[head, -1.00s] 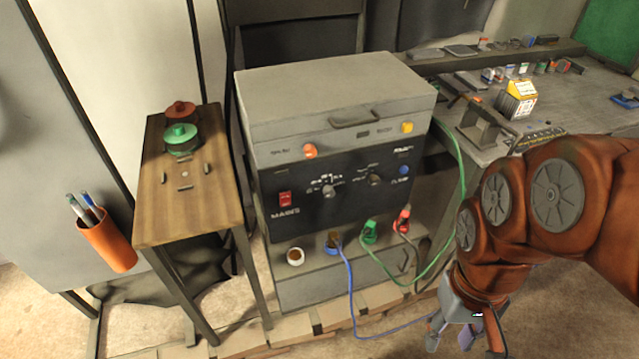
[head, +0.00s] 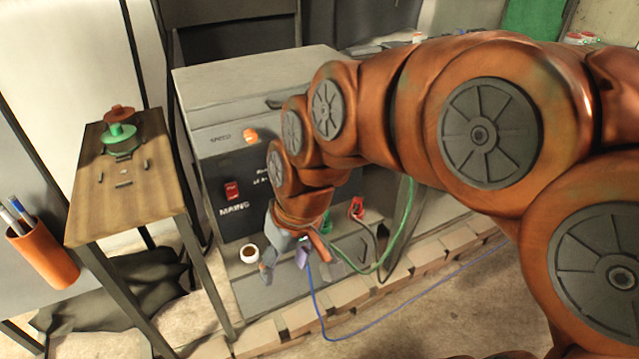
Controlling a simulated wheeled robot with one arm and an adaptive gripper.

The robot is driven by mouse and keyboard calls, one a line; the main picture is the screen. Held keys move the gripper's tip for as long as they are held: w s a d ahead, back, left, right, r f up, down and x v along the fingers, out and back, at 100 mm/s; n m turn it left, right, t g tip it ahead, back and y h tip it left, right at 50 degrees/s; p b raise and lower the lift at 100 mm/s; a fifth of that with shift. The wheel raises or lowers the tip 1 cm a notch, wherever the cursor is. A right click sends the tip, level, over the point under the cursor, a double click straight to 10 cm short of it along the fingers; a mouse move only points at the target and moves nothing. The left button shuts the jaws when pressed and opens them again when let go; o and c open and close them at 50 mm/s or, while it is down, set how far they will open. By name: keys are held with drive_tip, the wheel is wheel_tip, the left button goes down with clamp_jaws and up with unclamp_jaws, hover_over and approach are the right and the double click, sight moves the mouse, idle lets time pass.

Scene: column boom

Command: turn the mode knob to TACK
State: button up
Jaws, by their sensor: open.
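The grey welding machine (head: 190,115) with a black front panel (head: 213,172) stands left of centre. My arm covers the right part of the panel, so the dials and their lettering, including any TACK mark, are mostly hidden. No knob shows clearly. My gripper (head: 284,262) is open and points downward in front of the machine's lower sockets, below the black panel. It appears empty, and I cannot tell whether it touches the machine.
A red MAINS switch (head: 232,190) and an orange button (head: 250,135) stay visible. A blue cable (head: 318,310) and a green cable (head: 401,235) hang by the sockets. A wooden stand (head: 95,205) and orange pen cup (head: 45,258) are at left.

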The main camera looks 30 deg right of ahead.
drive_tip(key=w+d+f+t+y+b, duration=0.1)
drive_tip(key=w+d+f+t+b, duration=0.25)
drive_tip(key=w+b, duration=0.55)
drive_tip(key=w+d+f+t+b, duration=0.35)
drive_tip(key=w+b, duration=0.45)
drive_tip(key=w, duration=0.3)
drive_tip(key=w+d+f+m+t+h+b, duration=0.1)
drive_tip(key=w+d+f+t+b, duration=0.15)
drive_tip(key=d+b, duration=0.4)
drive_tip(key=w+d+f+m+t+h+b, duration=0.1)
drive_tip(key=w+d+h+b, duration=0.15)
drive_tip(key=d, duration=0.65)
drive_tip(key=w+d+f+m+t+b, duration=0.2)
drive_tip(key=w+d+b, duration=0.25)
drive_tip(key=d, duration=0.35)
drive_tip(key=shift+n, duration=0.3)
drive_tip(key=shift+f+b+x, duration=0.15)
drive_tip(key=shift+b+x, duration=0.55)
drive_tip(key=shift+x, duration=1)
drive_tip(key=shift+f+b+x, duration=0.1)
drive_tip(key=shift+b+x, duration=0.55)
drive_tip(key=shift+x, duration=1.05)
drive_tip(key=shift+s+a, duration=0.1)
drive_tip(key=shift+a, duration=0.05)
drive_tip(key=shift+c, duration=0.3)
